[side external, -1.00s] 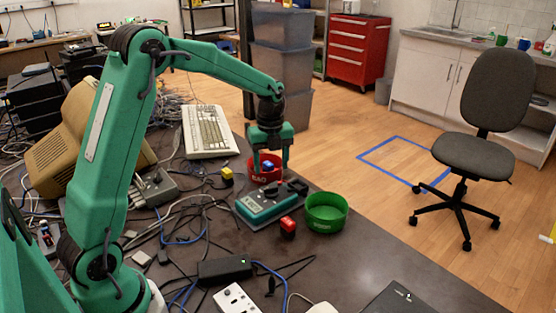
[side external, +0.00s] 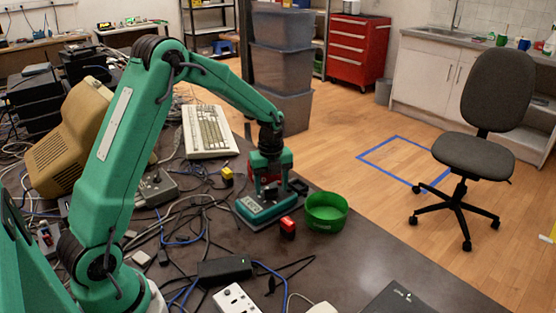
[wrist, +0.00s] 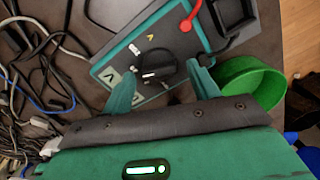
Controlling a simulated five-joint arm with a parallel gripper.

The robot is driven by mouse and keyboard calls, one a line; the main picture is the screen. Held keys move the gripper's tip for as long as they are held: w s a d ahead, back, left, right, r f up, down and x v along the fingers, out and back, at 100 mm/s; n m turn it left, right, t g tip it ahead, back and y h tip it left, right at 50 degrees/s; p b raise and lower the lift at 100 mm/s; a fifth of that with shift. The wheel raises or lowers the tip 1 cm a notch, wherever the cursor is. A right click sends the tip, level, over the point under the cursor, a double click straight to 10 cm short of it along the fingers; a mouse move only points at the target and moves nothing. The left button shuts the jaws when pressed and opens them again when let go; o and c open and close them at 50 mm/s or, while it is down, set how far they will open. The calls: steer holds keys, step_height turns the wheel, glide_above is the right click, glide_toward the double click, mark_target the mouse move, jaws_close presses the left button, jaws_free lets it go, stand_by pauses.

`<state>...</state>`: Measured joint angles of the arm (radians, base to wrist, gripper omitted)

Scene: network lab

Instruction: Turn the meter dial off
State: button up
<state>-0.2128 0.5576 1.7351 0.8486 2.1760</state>
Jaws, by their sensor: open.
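The meter is a teal and grey box (side external: 262,214) on the dark bench; in the wrist view its grey face (wrist: 125,52) lies ahead of my gripper. Its black round dial (wrist: 155,66) has a raised grip with a light mark and sits between my two fingertips. My gripper (wrist: 163,76) is open, with one teal finger at each side of the dial; whether they touch it I cannot tell. In the side view my gripper (side external: 270,190) is low over the meter and hides the dial.
A green bowl (side external: 326,214) stands right of the meter, with a red block (side external: 288,227) in front. A red bowl (side external: 286,157) is partly hidden behind my gripper. A yellow block (side external: 227,175) and many cables lie to the left. A red lead (wrist: 188,22) plugs into the meter.

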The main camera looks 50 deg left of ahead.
steer(key=c, duration=1)
steer(key=shift+n, duration=0.4)
steer(key=n, duration=0.4)
steer(key=shift+w, duration=0.1)
steer(key=n, duration=0.4)
steer(key=shift+n, duration=0.4)
steer(key=n, duration=0.4)
steer(key=shift+w, duration=0.15)
steer(key=n, duration=0.4)
steer(key=shift+a+r+n, duration=0.1)
steer(key=shift+n, duration=0.2)
steer(key=o, duration=1)
